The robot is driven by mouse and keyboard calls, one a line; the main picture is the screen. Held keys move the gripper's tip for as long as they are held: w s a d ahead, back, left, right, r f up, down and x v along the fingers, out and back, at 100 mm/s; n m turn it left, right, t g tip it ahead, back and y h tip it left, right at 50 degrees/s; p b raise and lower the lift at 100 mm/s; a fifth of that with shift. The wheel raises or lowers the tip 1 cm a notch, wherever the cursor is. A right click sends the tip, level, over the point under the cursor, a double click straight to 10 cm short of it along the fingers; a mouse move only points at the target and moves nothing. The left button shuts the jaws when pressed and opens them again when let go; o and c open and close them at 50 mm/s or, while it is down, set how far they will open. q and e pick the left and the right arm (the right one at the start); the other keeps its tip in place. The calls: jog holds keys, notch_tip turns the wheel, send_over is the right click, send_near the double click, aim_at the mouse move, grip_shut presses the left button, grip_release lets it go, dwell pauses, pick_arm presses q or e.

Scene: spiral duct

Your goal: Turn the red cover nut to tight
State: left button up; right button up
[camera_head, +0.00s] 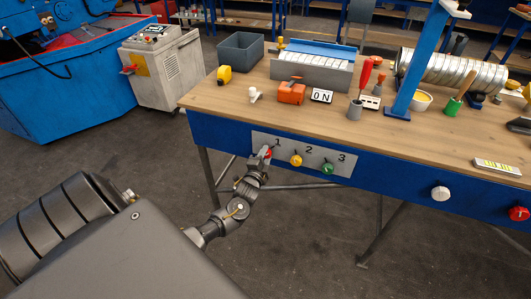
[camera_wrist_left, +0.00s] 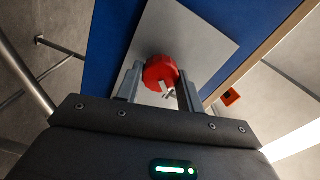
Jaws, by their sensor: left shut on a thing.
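The red cover nut (camera_wrist_left: 160,72) sits on the grey metal plate (camera_wrist_left: 205,28) on the bench's blue front. In the head view the nut (camera_head: 267,152) is under the number 1 and partly hidden by my gripper. My left gripper (camera_head: 262,158) reaches it from the front left. In the left wrist view its two fingers (camera_wrist_left: 158,88) stand on either side of the nut and are shut on it. A small pale pointer shows at the nut's lower edge. My right gripper is not in view.
A yellow nut (camera_head: 296,160) under 2 and a green nut (camera_head: 327,168) under 3 sit close to the right on the same plate. A white knob (camera_head: 440,193) and a red button (camera_head: 519,213) are further right. The wooden benchtop (camera_head: 225,101) above holds tools and a spiral duct (camera_head: 455,70).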

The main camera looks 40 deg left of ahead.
pick_arm(q)
jog(key=m+p, duration=0.1)
jog(key=m, duration=0.2)
jog(key=shift+m, duration=0.3)
jog(key=m+p, duration=0.2)
jog(key=m, duration=0.2)
jog(key=shift+f, duration=0.1)
jog(key=shift+m, duration=0.3)
jog(key=o, duration=1)
jog(key=v, duration=1.1)
